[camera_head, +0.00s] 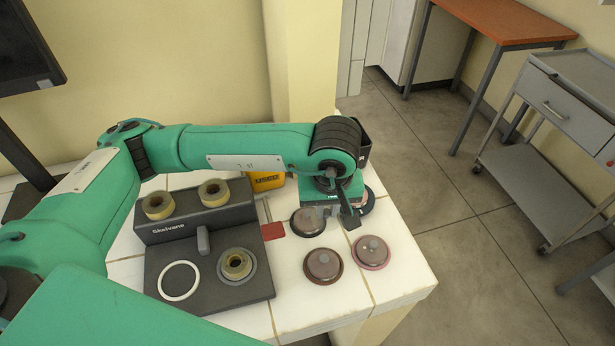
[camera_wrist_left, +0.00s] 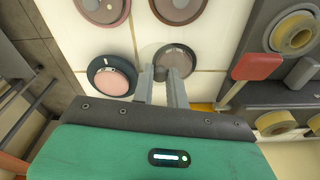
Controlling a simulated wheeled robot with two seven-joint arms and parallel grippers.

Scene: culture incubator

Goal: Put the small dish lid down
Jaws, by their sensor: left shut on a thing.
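My left gripper (camera_head: 342,214) reaches over the tile bench from the left; in the wrist view its two fingers (camera_wrist_left: 160,88) are closed on the small knob of a small, see-through dish lid (camera_wrist_left: 159,71). The lid is hard to make out and overlaps the edge of a dark-rimmed dish (camera_head: 308,222), also in the wrist view (camera_wrist_left: 178,60). Whether the two touch I cannot tell. Another dark-rimmed dish with a pinkish inside (camera_wrist_left: 112,79) lies beside the fingers; my gripper partly hides it in the head view. My right gripper is out of view.
Two knobbed, reddish-brown dishes stand near the front edge, one at left (camera_head: 323,264) and one at right (camera_head: 371,251). A dark device (camera_head: 160,238) with ring holders stands left. A red flat piece (camera_head: 273,231) and a yellow box (camera_head: 264,182) are near it. The bench ends at the right.

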